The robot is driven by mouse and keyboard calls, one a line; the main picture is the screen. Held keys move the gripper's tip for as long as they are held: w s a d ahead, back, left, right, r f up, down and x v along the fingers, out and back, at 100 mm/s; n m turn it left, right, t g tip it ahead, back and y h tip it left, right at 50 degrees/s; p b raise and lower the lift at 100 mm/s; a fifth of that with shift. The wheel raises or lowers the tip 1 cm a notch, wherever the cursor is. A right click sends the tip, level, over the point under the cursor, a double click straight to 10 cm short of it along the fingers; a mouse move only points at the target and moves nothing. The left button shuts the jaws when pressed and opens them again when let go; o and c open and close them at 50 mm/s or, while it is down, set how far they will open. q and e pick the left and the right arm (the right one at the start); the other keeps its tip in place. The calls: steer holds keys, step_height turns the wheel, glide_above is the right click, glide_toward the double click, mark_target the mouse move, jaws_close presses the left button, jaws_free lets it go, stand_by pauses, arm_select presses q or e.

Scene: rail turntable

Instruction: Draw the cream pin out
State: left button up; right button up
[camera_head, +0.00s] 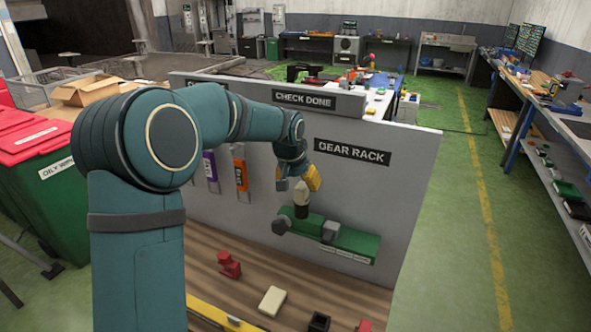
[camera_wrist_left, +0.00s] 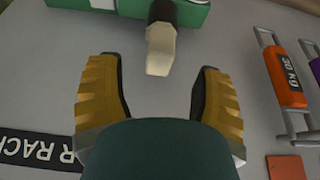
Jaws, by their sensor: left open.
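The cream pin (camera_head: 301,196) stands upright in a dark collar on the green gear rack unit (camera_head: 352,243), which is mounted on the grey panel. In the left wrist view the cream pin (camera_wrist_left: 160,50) points toward my gripper, its tip lined up between the two yellow fingers. My left gripper (camera_head: 299,180) is open just above the pin in the head view. It also shows in the left wrist view (camera_wrist_left: 158,72), with a wide gap on both sides of the pin. I see no contact with the pin. My right gripper is not in view.
Orange (camera_head: 240,174) and purple (camera_head: 210,168) tagged items hang on the panel, left of the pin. On the wooden shelf below lie a red part (camera_head: 228,264), a cream block (camera_head: 272,301) and a dark box (camera_head: 319,322). A grey block (camera_head: 330,231) sits on the rack unit.

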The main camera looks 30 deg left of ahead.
mark_target(300, 188)
arm_select(q)
steer(key=shift+x, duration=3.15)
jaws_close()
